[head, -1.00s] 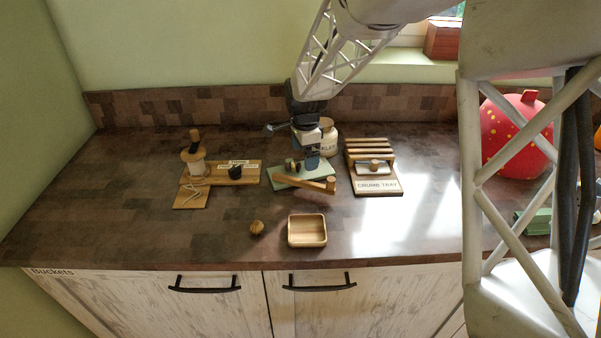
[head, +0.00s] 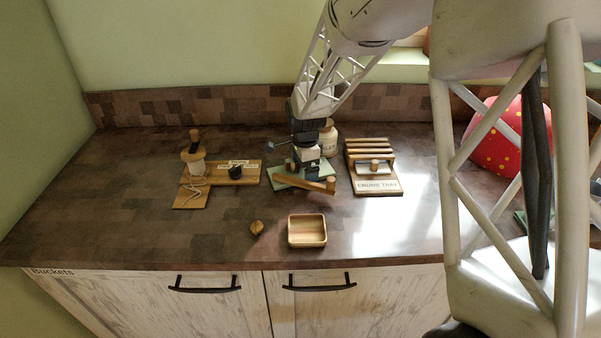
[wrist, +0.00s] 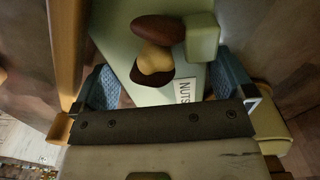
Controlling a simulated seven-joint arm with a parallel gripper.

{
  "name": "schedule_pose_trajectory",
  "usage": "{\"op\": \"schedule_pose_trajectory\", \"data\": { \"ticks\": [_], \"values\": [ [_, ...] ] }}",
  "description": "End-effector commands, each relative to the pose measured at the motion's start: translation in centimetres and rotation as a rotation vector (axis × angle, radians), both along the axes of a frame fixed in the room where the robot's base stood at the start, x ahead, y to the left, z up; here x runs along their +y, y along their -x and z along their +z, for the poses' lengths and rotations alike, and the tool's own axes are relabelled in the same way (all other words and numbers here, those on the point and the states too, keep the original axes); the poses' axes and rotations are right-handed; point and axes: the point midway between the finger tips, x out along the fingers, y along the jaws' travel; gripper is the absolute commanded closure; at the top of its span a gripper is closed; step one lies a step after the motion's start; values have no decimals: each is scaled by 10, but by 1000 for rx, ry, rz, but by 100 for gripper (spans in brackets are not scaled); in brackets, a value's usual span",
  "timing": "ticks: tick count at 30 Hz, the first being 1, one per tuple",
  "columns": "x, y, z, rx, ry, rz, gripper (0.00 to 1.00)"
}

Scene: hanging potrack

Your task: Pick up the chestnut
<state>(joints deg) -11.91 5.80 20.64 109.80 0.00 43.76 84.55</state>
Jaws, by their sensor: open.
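The brown nut is beyond the fingertips in the picture, near a green block (wrist: 203,38). In the head view my gripper (head: 308,168) is low over the green base (head: 279,181) and hides the nuts.
A wooden bar (head: 303,184) lies along the base's front. A square wooden bowl (head: 307,243) and a small brown nut (head: 257,228) sit near the counter's front edge. A crumb tray (head: 377,187) stands right, a twine holder (head: 192,170) left. A jar (head: 328,138) stands behind.

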Motion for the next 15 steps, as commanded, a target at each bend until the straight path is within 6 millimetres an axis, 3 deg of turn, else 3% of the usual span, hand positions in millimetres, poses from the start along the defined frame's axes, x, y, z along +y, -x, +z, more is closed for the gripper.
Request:
{"op": "schedule_pose_trajectory", "data": {
  "ticks": [13, 15],
  "values": [
    [0, 0, 0, 0, 0, 0, 0],
    [0, 0, 0, 0, 0, 0, 11]
  ]
}}
